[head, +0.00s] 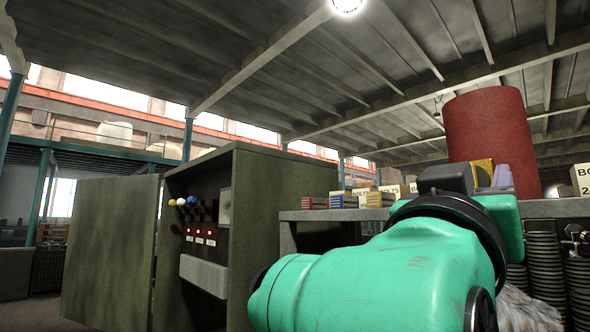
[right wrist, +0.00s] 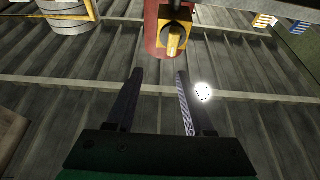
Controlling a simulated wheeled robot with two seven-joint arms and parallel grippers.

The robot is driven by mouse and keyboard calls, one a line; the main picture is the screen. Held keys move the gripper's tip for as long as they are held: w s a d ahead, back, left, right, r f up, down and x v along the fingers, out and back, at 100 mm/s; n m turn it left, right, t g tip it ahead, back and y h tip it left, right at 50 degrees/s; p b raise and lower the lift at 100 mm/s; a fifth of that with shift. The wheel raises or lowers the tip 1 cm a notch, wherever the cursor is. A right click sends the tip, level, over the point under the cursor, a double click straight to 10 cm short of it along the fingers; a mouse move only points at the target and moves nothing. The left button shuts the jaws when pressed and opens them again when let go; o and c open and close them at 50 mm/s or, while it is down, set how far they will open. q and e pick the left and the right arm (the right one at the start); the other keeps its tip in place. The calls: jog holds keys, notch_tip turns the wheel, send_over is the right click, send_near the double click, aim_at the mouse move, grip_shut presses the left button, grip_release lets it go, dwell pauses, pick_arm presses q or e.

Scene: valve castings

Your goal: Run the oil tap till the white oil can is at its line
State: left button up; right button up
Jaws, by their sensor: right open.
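A large red drum (head: 492,125) stands at the right of the head view, behind my right gripper (head: 488,178). In the right wrist view the red drum (right wrist: 154,30) carries a yellow tap (right wrist: 174,40) on a dark mount, at the top middle. The tap also shows in part in the head view (head: 483,166). My right gripper (right wrist: 158,74) is open and empty, its two dark fingers apart and pointing toward the tap without touching it. My left gripper is out of view.
A green cabinet (head: 254,180) with an open door (head: 108,240) stands left, with knobs and red lights inside. A grey shelf (head: 330,214) holds boxes of bolts. Stacked dark discs (head: 546,265) stand below right. A pale ribbed thing with yellow edging (right wrist: 70,14) is at upper left.

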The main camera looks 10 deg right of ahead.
jog(key=w+d+r+p, duration=0.3)
jog(key=w+d, duration=0.2)
jog(key=w, duration=0.1)
jog(key=shift+w+d, duration=0.2)
jog(key=shift+w, duration=0.15)
jog(key=shift+s+d, duration=0.35)
jog(key=shift+c, duration=0.3)
jog(key=shift+w+d+f, duration=0.1)
jog(key=shift+w, duration=0.05)
jog(key=c, duration=0.6)
jog(key=shift+w, duration=0.15)
grip_shut()
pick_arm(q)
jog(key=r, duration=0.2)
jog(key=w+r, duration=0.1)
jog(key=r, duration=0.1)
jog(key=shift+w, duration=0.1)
